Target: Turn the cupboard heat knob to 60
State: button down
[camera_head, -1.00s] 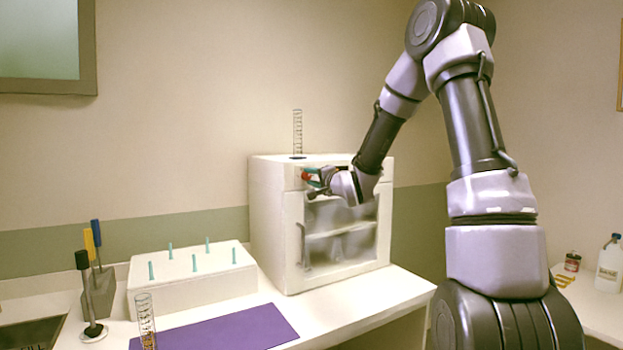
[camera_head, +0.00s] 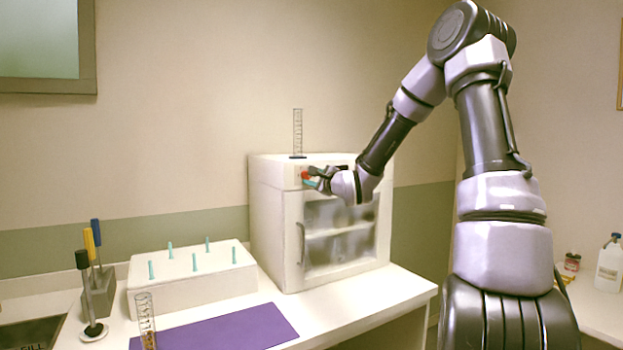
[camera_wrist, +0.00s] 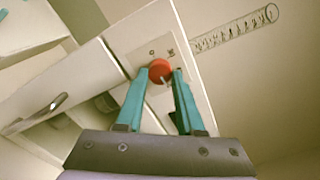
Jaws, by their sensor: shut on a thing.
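The white cupboard (camera_head: 277,230) stands on the counter with its glazed door closed. Its red heat knob (camera_wrist: 160,71) is on the upper front panel (camera_wrist: 135,38), which bears small dark marks beside the knob. My gripper (camera_wrist: 157,76) has teal fingers on both sides of the knob and is shut on it. In the head view my gripper (camera_head: 313,180) is at the top left of the cupboard front, and the knob (camera_head: 305,175) is partly covered. A pale line shows on the knob, but I cannot read its setting.
A graduated glass cylinder (camera_head: 297,133) stands on the cupboard top. Left of the cupboard are a white block with teal pegs (camera_head: 190,285), a purple mat (camera_head: 230,331) and another cylinder (camera_head: 147,322). The cupboard door has a handle (camera_head: 301,243) below my gripper.

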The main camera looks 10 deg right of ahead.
jog(key=shift+f+m, duration=0.1)
jog(key=shift+m, duration=0.3)
jog(key=c, duration=0.5)
grip_release()
jog(key=shift+s, duration=0.1)
jog(key=v, duration=1)
jog(key=shift+s+d, duration=0.1)
jog(key=shift+s, duration=0.25)
